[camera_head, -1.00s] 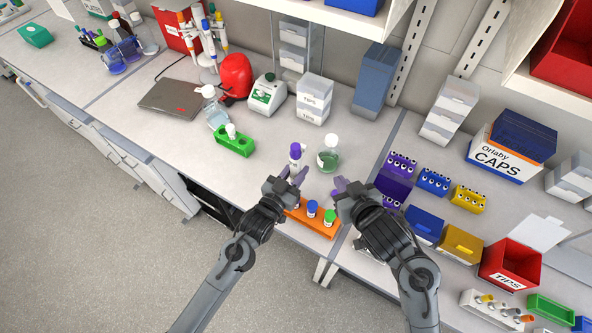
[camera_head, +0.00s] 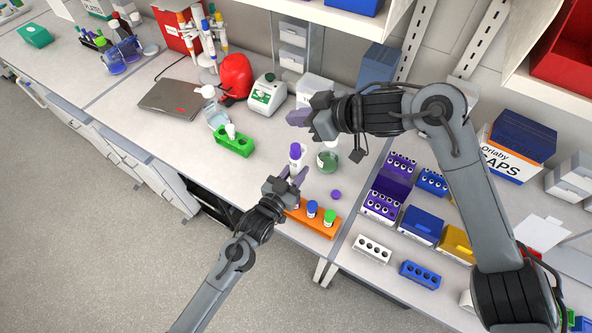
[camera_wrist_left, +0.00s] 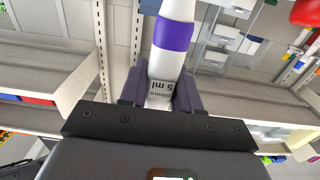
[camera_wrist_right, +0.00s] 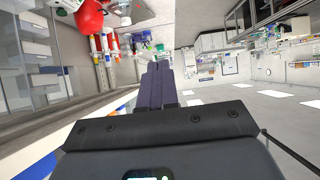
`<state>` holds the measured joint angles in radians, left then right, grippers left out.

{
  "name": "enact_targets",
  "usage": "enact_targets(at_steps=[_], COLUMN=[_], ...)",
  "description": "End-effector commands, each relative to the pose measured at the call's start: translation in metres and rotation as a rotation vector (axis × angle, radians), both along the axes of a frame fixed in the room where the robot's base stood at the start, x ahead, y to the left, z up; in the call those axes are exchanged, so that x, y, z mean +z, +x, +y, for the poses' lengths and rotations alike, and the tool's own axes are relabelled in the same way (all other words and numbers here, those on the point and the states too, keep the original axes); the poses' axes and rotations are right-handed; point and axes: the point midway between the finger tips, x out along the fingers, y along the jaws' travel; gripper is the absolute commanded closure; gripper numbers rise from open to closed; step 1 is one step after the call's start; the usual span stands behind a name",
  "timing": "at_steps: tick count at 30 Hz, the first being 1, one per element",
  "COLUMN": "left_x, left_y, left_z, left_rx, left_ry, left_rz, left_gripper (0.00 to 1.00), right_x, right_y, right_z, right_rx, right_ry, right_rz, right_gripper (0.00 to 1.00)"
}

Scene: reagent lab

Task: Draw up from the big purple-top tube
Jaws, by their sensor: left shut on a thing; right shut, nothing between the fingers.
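My left gripper (camera_head: 295,176) is shut on a white tube (camera_head: 296,154) with a purple band, held upright above the orange rack (camera_head: 318,224). In the left wrist view the tube (camera_wrist_left: 172,37) carries printing that includes "5 ml". Its mouth is not clear. A small round purple piece, which looks like a cap (camera_head: 336,194), lies on the bench right of the left gripper. My right gripper (camera_head: 294,117) is shut and empty, raised above the bench behind the tube. Its closed fingers show in the right wrist view (camera_wrist_right: 157,85).
The orange rack holds a blue-top tube (camera_head: 312,208) and a green-top tube (camera_head: 330,216). A bottle of green liquid (camera_head: 327,161) stands close right of the tube. A green rack (camera_head: 235,146) is to the left; a pipette stand (camera_head: 207,58) is at the back.

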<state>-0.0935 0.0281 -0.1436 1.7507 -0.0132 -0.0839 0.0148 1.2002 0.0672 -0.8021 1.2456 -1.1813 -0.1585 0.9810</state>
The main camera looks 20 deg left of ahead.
Motion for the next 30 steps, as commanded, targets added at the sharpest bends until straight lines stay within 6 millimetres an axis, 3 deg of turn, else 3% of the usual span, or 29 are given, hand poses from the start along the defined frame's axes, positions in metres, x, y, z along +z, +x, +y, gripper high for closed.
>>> enact_targets(at_steps=[5,21,30], left_x=[0.000,0.000,0.000], left_y=[0.000,0.000,0.000], left_z=[0.000,0.000,0.000], left_rx=[0.000,0.000,0.000], left_ry=[0.000,0.000,0.000], left_rz=[-0.001,-0.001,-0.001], left_gripper=[1.00,1.00,1.00], right_x=[-0.006,-0.056,-0.063], right_y=[0.000,0.000,0.000], right_z=[-0.001,-0.001,-0.001], right_rx=[0.007,0.006,0.006], right_ry=[-0.009,-0.008,-0.008], right_rz=[0.012,0.009,0.008], right_gripper=[1.00,1.00,1.00])
